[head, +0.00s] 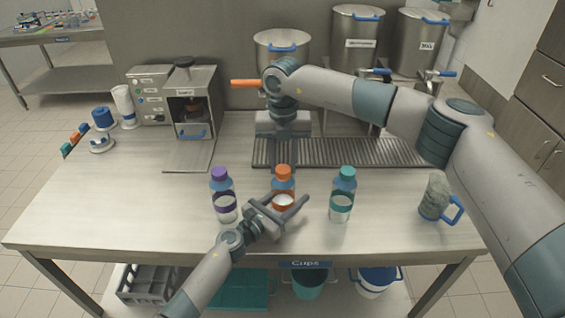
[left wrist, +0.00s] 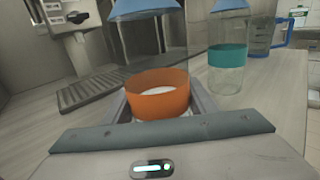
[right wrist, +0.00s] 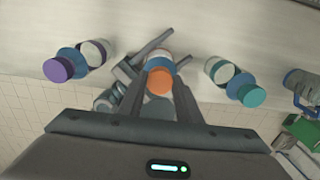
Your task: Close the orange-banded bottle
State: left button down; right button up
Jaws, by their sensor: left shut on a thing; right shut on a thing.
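The orange-banded bottle (head: 283,187) stands upright on the table between two other bottles, with an orange cap (head: 283,172) on top. My left gripper (head: 288,204) is shut around its body; the orange band (left wrist: 158,103) shows between the fingers in the left wrist view, under the blue shoulder (left wrist: 143,10). My right gripper (right wrist: 159,84) comes from above and is shut on the orange cap, which shows between its fingertips in the right wrist view. The cap sits at the bottle's neck; I cannot tell how tight it is.
A purple-capped bottle (head: 223,196) stands left and a teal-capped bottle (head: 342,196) right, both close to my left gripper. A mug with a blue handle (head: 436,198) is farther right. A drip tray (head: 345,153) and steel containers (head: 356,40) are behind. The table's front left is clear.

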jog(key=m, duration=1.1)
jog(key=shift+d+m, duration=0.1)
jog(key=shift+m, duration=0.2)
jog(key=m, duration=0.6)
jog(key=shift+s, duration=0.15)
jog(key=m, duration=0.4)
jog(key=shift+m, duration=0.3)
jog(key=o, duration=1)
